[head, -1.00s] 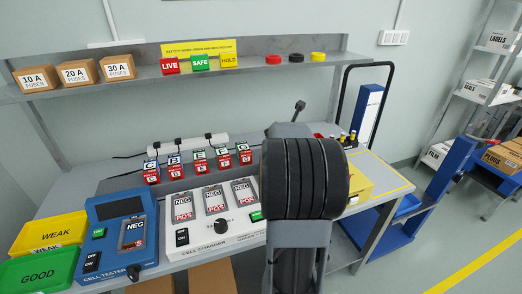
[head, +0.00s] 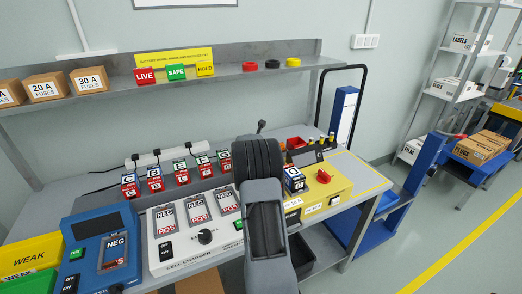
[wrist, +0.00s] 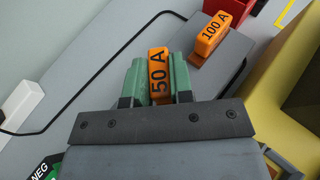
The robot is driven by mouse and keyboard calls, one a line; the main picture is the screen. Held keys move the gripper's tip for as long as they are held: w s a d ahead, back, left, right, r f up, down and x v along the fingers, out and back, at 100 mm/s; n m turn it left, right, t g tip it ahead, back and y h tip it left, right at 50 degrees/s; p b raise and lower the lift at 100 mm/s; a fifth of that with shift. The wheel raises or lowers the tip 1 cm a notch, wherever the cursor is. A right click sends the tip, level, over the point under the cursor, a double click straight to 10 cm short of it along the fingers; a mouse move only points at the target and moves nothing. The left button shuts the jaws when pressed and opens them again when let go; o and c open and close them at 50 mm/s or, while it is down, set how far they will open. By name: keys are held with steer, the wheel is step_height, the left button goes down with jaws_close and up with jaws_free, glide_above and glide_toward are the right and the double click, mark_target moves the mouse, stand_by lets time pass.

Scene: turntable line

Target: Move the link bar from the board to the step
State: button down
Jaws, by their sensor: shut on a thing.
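In the wrist view, my gripper (wrist: 157,88) has its green fingers closed on the sides of an orange bar marked 50 A (wrist: 159,72). A second orange bar marked 100 A (wrist: 212,36) lies ahead and to the right on a reddish-brown base, apart from my fingers. Grey surface (wrist: 105,50) shows under and around them; whether the held bar touches it I cannot tell. No part here is labelled link bar, board or step. In the head view, my arm hides the gripper and the held bar.
A yellow box (head: 335,188) with a red knob stands at the bench's right. A cell charger (head: 165,255) and blue cell tester (head: 95,245) stand left of my arm. Several cells line the back; a shelf (head: 225,75) runs above. A black cable (wrist: 110,62) crosses the grey surface.

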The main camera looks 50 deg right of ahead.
steer(key=shift+f, duration=1.1)
steer(key=shift+f+b, duration=0.1)
steer(key=shift+b, duration=0.2)
steer(key=c, duration=1)
jaws_free()
